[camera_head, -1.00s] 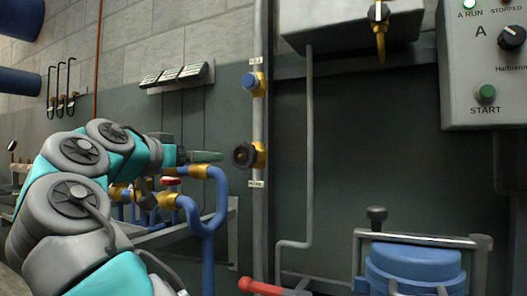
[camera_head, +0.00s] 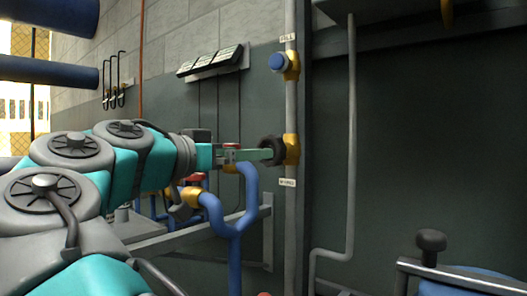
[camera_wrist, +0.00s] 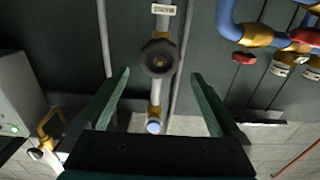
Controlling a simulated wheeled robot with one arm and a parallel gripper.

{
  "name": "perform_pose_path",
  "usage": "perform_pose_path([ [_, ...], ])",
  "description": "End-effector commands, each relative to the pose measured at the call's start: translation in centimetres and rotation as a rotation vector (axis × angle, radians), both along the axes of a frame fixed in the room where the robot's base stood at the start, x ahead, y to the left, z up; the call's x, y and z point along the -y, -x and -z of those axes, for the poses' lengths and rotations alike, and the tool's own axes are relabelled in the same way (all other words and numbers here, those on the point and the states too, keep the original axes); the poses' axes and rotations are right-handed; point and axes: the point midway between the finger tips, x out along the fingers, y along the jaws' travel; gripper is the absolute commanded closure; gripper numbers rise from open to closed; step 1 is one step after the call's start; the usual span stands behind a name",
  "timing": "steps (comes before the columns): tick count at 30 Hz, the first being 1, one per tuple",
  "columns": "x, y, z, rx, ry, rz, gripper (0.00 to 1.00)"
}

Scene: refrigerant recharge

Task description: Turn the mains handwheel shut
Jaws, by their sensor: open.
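The mains handwheel is a dark round knob (camera_head: 271,149) on a brass valve body (camera_head: 291,149), on the upright grey pipe above a small white label (camera_head: 287,182). In the wrist view the handwheel (camera_wrist: 159,57) faces me, centred between the fingers and a little beyond their tips. My gripper (camera_head: 266,155) reaches in from the left with its green fingertips at the wheel. In the wrist view my gripper (camera_wrist: 160,78) is open, one finger on each side with a gap to the wheel.
A blue-capped valve (camera_head: 280,63) sits higher on the same pipe; it also shows in the wrist view (camera_wrist: 153,126). Blue piping (camera_head: 237,215) with brass fittings runs below my gripper. A thin grey pipe (camera_head: 351,130) stands to the right. The dark wall (camera_head: 420,150) beyond it is bare.

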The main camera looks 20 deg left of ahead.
Motion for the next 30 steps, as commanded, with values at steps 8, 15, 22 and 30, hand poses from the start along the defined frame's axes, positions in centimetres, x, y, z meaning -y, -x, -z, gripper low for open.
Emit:
perform_pose_path([
  [8,1.2,-2.8,0.0,-0.002,0.002,0.001,0.00],
  [15,1.9,-4.7,-0.2,0.001,0.000,-0.002,0.00],
  [22,2.3,-5.5,-0.1,0.003,0.001,-0.001,0.08],
  [30,2.3,-5.5,-0.1,0.002,0.001,-0.001,0.38],
])
